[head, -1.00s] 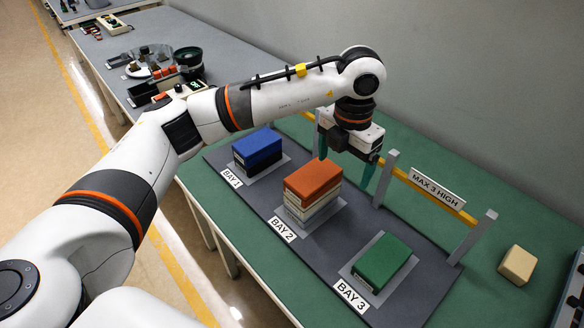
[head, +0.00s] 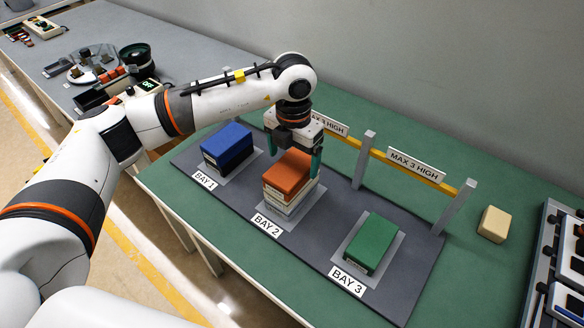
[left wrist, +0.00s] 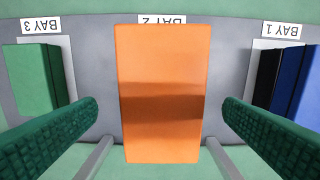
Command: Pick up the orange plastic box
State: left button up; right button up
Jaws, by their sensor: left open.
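The orange plastic box (head: 288,172) lies on top of a stack of pale boxes (head: 286,199) in bay 2. In the left wrist view the orange box (left wrist: 160,95) fills the middle, between the two green fingers. My left gripper (head: 293,158) is open above the stack, pointing down, with a finger at each side of the box. Gaps show between the fingers and the box in the wrist view, so they are not gripping it. My right gripper is not in view.
Bay 1 holds blue and black boxes (head: 227,143); bay 3 holds a green box (head: 371,242). A yellow rail (head: 410,166) on grey posts runs behind the bays. A beige box (head: 494,224) stands at the right.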

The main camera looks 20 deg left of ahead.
aim_at(292, 165)
pick_arm(q)
notch_tip(292, 165, down, 2)
jog(key=shift+a+f+p, duration=0.1)
jog(key=shift+f+p, duration=0.15)
jog(key=shift+p, duration=0.05)
jog(key=shift+f, duration=0.5)
jog(key=shift+c, duration=1.4)
jog(key=c, duration=1)
jog(key=shift+o, duration=0.2)
jog(key=shift+r, duration=0.1)
